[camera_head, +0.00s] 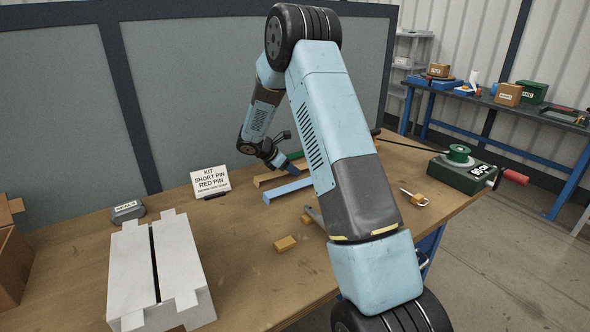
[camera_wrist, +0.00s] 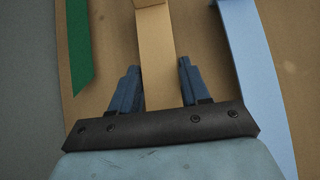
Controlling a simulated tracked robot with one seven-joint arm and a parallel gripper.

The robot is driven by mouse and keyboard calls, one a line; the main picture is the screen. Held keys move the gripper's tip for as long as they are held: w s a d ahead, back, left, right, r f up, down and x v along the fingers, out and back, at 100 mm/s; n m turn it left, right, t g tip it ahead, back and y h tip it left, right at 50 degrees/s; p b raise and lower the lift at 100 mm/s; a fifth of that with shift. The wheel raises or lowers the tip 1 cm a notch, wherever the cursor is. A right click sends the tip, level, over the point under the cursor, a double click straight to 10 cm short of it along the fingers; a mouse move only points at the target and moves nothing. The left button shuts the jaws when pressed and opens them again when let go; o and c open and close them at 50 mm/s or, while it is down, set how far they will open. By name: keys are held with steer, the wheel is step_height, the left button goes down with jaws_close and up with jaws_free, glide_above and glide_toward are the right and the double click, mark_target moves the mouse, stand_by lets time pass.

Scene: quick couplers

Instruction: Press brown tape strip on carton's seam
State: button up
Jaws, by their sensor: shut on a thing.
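The white carton (camera_head: 184,258) stands at the front left of the table in the head view, with a dark open seam running along its top. The brown tape strip (camera_wrist: 156,40) runs between my gripper's two blue fingers in the wrist view; in the head view its near part (camera_head: 267,178) shows at the back of the table. My gripper (camera_wrist: 158,66) is shut on the brown strip. In the head view my gripper (camera_head: 283,163) is low over the strips, well right of and behind the carton, its fingertips partly hidden.
A green strip (camera_wrist: 78,50) lies left of the brown one and a light blue strip (camera_wrist: 252,70) right of it.

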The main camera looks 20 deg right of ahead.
steer(key=shift+r, duration=0.15)
steer(key=shift+r, duration=0.35)
step_height(320, 180, up, 3)
steer(key=shift+f, duration=0.2)
steer(key=s+a+r, duration=0.9)
steer(key=a, duration=0.1)
steer(key=shift+s+a+r, duration=0.2)
steer(key=shift+s+r, duration=0.05)
